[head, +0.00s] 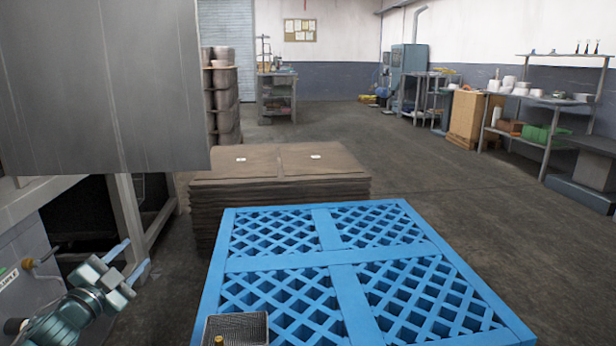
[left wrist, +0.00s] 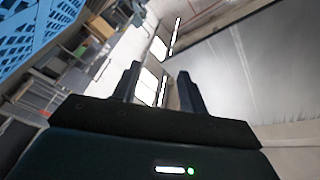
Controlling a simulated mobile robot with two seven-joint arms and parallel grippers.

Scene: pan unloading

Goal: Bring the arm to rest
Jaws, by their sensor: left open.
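My left gripper (head: 138,252) is at the lower left of the head view, with its two fingers spread and nothing between them. It is left of the blue lattice pallet (head: 335,262) and apart from it. In the left wrist view the two dark fingers (left wrist: 160,72) also stand apart with an empty gap. My right gripper does not show in either view.
A big grey panel (head: 100,85) hangs at the upper left, above a metal frame (head: 135,225) close to my left gripper. Stacked brown sheets (head: 275,190) lie behind the pallet. Shelves (head: 540,105) line the right wall. The floor (head: 420,165) between is clear.

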